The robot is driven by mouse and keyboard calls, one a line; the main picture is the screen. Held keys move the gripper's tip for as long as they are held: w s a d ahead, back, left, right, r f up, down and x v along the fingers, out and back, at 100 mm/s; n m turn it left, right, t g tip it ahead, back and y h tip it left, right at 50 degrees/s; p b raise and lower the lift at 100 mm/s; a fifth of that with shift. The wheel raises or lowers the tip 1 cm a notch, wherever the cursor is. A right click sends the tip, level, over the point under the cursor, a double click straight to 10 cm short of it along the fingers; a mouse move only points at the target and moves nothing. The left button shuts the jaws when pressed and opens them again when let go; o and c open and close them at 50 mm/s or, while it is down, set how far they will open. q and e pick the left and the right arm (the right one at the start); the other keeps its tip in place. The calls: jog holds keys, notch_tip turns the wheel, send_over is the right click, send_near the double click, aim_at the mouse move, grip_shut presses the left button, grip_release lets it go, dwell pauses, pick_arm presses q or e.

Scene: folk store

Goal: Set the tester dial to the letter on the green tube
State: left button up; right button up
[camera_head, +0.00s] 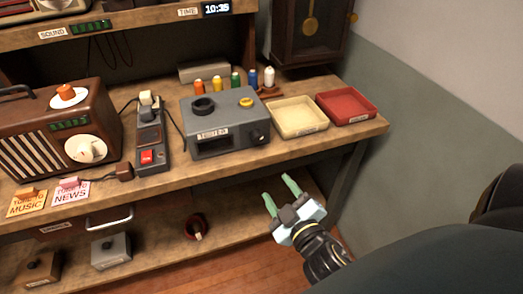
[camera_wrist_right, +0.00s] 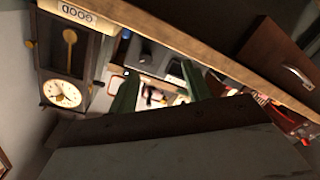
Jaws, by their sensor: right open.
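The grey tester box (camera_head: 224,122) stands on the bench in the head view, with a dark front opening and a label. On it are a black round socket or knob (camera_head: 203,105) on top, a small yellow part (camera_head: 246,102) and a black dial (camera_head: 258,136) at the front right. My right gripper (camera_head: 281,194) is open and empty, in front of and below the bench edge. Its fingers (camera_wrist_right: 160,92) show in the right wrist view. My left gripper is not in view.
A cream tray (camera_head: 298,130) and a red tray (camera_head: 362,118) lie right of the tester. A brown radio (camera_head: 62,130) and a grey device with a red switch (camera_head: 150,145) stand left. The bench edge lies between my right gripper and the tester. A pendulum clock (camera_wrist_right: 66,62) hangs behind.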

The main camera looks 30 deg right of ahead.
aim_at(259, 140)
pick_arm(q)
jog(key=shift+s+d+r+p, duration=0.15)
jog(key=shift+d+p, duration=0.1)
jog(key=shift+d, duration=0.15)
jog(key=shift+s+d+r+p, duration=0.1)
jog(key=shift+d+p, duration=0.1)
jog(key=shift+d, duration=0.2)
pick_arm(e)
jog(key=shift+t+h, duration=0.3)
jog(key=shift+t, duration=0.2)
jog(key=w+d+r, duration=0.1)
jog(key=w, duration=0.3)
jog(key=w+d+r, duration=0.1)
jog(key=w, duration=0.3)
jog(key=w+d+r, duration=0.1)
jog(key=w, duration=0.3)
jog(key=shift+w+d+r, duration=0.15)
jog(key=shift+w+r, duration=0.15)
jog(key=shift+w, duration=0.1)
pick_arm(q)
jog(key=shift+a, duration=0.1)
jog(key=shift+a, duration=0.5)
pick_arm(e)
jog(key=c, duration=1)
